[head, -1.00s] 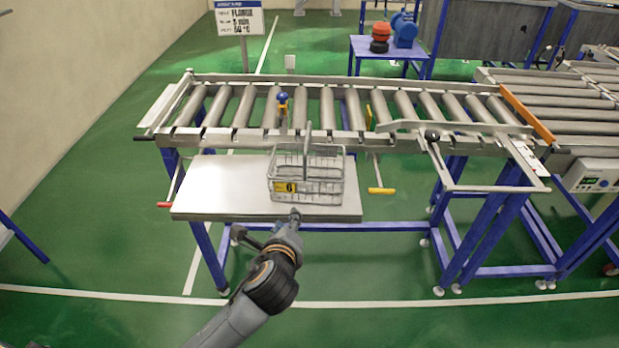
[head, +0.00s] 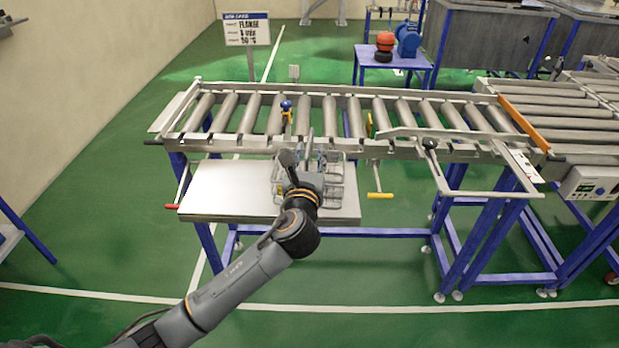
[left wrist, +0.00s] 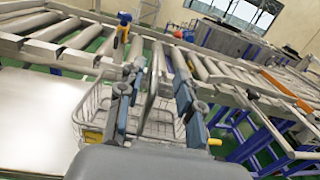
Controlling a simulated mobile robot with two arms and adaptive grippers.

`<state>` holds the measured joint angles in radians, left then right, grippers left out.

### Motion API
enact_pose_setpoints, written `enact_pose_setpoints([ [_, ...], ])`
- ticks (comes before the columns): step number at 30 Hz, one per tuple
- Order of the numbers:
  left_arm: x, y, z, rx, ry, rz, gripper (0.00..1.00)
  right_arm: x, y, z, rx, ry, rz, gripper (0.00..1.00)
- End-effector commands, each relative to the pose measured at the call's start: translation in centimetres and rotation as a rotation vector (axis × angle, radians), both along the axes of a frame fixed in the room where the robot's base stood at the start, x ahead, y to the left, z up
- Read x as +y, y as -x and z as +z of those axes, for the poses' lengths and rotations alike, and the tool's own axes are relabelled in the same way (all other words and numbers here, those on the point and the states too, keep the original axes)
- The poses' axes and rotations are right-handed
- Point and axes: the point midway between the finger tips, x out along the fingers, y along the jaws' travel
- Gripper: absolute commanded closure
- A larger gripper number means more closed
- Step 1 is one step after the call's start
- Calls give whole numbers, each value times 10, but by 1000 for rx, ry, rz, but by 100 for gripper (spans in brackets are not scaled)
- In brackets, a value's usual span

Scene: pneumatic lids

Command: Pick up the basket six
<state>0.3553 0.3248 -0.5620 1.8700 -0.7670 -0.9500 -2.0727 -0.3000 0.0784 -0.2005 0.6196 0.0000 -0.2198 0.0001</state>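The wire basket (head: 336,192) stands on a pale shelf (head: 225,188) in front of the roller conveyor. My left gripper (head: 308,160) is over the basket. In the left wrist view its two fingers (left wrist: 158,78) are apart, with the upright handle (left wrist: 151,88) between them. I cannot tell whether either finger touches the handle. My right gripper is not in view.
The shelf's left half is clear.

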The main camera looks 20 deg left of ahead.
Motion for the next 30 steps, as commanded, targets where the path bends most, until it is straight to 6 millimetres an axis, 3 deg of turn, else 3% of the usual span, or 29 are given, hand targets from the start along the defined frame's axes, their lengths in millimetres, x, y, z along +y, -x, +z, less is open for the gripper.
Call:
enact_pose_setpoints([
  [5,4,-12,0,1,1,1,64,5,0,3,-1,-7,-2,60],
  [15,17,-53,-2,1,2,1,64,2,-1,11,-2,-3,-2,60],
  [23,17,-55,-2,1,2,0,64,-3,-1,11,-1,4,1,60],
  [28,17,-55,-2,1,2,0,99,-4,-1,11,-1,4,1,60],
  [30,17,-55,-2,1,1,0,100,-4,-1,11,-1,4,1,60],
])
